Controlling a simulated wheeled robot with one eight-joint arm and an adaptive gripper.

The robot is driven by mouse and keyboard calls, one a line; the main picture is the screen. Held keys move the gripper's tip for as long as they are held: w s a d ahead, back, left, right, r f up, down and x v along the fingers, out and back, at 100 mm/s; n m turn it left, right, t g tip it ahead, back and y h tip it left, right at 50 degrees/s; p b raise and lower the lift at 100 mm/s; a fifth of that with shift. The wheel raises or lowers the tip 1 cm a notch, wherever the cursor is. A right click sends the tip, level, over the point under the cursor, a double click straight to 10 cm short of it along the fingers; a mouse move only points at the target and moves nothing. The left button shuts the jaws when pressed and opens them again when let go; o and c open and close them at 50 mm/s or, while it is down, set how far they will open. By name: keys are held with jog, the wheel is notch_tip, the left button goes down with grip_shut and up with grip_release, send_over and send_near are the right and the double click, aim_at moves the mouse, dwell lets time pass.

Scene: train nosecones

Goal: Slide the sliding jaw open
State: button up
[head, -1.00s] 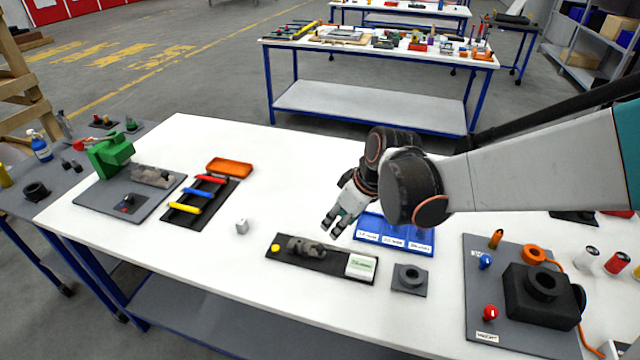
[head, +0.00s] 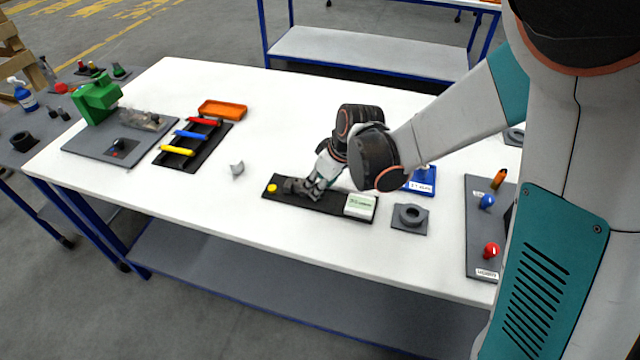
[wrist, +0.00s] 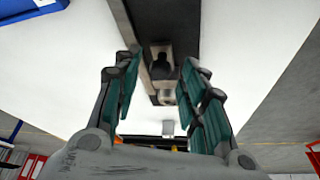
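A small grey vise-like fixture (head: 298,187) sits on a long black base plate (head: 335,207) near the front middle of the white table. It also shows in the wrist view (wrist: 161,65), between my fingers; I cannot pick out the sliding jaw for certain. My gripper (head: 315,188) is down at the right part of the fixture in the head view. A gap shows beside the pads, so I see no grip. The fingers partly hide the fixture in the head view.
The base plate also holds a yellow button (head: 272,188) and a white-green labelled box (head: 360,206). A grey ring block (head: 410,216) stands to its right and a small grey piece (head: 237,169) to its left. A blue tray (head: 424,180) lies behind, partly hidden by my arm.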

aim_at(332, 200)
jog(key=shift+f, duration=0.1)
jog(key=shift+c, duration=0.6)
grip_shut()
jog(key=shift+s+d, duration=0.25)
jog(key=shift+d, duration=0.45)
jog(key=shift+s+d, duration=0.25)
jog(key=shift+d, duration=0.4)
jog(key=shift+o, duration=0.6)
grip_release()
jog(key=shift+d, duration=0.1)
jog(key=v, duration=1.2)
jog(key=shift+s, duration=0.1)
